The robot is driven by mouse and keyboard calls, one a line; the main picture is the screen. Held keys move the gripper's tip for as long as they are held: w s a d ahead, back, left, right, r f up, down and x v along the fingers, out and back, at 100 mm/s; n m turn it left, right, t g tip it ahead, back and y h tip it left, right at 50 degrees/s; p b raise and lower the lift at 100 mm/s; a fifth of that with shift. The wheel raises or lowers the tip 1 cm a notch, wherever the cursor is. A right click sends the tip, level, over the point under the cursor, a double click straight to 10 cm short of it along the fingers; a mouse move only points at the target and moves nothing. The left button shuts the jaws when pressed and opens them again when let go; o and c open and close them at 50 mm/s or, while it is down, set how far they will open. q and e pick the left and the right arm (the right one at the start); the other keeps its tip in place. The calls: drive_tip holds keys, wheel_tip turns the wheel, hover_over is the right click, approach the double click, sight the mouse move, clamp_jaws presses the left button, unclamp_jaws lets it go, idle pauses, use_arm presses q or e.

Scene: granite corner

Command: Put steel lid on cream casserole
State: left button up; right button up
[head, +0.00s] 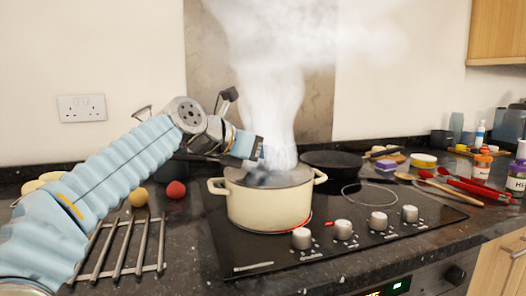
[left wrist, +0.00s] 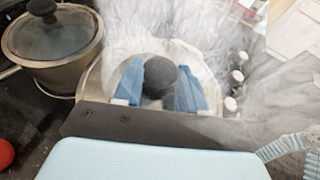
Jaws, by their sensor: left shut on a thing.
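The cream casserole (head: 268,208) stands on the black hob and steam rises from it. The steel lid (head: 290,178) is at the pot's mouth, partly blurred by steam; I cannot tell whether it rests fully on the rim or sits slightly above it. My left gripper (head: 270,158) is over the pot, shut on the lid's dark round knob. In the left wrist view, the blue fingers of the gripper (left wrist: 160,88) are on either side of the black knob (left wrist: 161,72), with the casserole around and below. My right gripper is not in view.
A dark pan (head: 333,160) stands behind right on the hob. Control knobs (head: 343,229) line the hob's front right. A metal trivet (head: 118,248) and red and yellow balls lie left. Another lidded pot (left wrist: 56,40) is close by. Utensils and bottles are at the right.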

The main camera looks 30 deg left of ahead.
use_arm(q)
drive_tip(key=o, duration=1.7)
drive_tip(key=shift+o, duration=0.2)
drive_tip(key=shift+r+p, duration=0.65)
drive_tip(key=shift+r, duration=2.9)
